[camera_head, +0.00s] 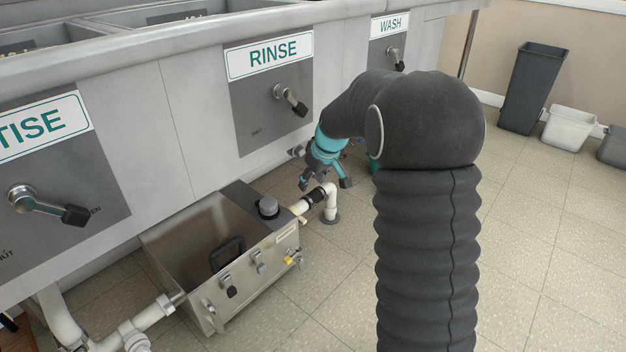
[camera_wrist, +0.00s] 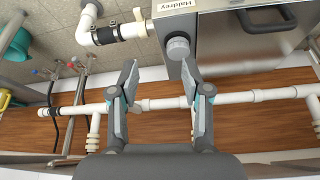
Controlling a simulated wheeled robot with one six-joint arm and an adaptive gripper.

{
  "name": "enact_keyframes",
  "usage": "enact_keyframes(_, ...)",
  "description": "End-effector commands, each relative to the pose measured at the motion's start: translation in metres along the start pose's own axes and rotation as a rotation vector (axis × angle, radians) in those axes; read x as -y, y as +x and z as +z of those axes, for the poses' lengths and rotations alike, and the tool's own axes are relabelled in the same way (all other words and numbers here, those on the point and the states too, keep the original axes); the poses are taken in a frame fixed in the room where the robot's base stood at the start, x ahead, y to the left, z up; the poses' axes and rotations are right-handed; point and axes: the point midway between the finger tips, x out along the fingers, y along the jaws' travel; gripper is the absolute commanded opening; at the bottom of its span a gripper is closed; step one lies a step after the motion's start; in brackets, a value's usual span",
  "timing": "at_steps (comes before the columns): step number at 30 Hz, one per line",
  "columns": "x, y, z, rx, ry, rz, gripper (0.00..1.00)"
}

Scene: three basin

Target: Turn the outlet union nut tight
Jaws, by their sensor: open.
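The steel box (camera_head: 215,240) stands on the floor under the sinks. A white outlet pipe (camera_head: 331,203) leaves its right end through a dark, banded coupling (camera_head: 314,197) and bends down to the floor. The same coupling shows at upper left in the wrist view (camera_wrist: 105,35), with a pale fitting (camera_wrist: 136,29) between it and the box. I cannot tell clearly which ring is the union nut. My gripper (camera_head: 325,184) is open and empty, behind and above the outlet pipe in the head view. In the wrist view, its spread fingers (camera_wrist: 159,75) have nothing between them.
A grey round cap (camera_wrist: 178,48) sits on the box near my right finger. A long white pipe (camera_wrist: 240,98) runs across a brown surface behind the fingers. Sink valve levers (camera_head: 290,98) stick out above the box. Tiled floor to the right is mostly free; bins (camera_head: 534,88) stand far right.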

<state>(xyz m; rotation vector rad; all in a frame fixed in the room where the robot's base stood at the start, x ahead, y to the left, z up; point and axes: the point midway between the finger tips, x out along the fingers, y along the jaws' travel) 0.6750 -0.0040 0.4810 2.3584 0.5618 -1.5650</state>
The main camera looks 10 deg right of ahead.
Motion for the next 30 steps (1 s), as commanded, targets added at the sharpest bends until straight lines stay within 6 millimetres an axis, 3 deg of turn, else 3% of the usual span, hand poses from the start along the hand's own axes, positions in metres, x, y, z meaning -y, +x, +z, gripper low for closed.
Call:
enact_keyframes(12, 0.003, -0.006, 0.002, 0.0, 0.006, 0.002, 0.48)
enact_keyframes(17, 0.009, -0.011, 0.011, 0.016, 0.04, -0.001, 0.08)
enact_keyframes(18, 0.014, -0.016, 0.019, 0.029, 0.069, -0.002, 0.0)
enact_keyframes(30, 0.084, -0.11, 0.123, 0.108, 0.332, 0.056, 0.0)
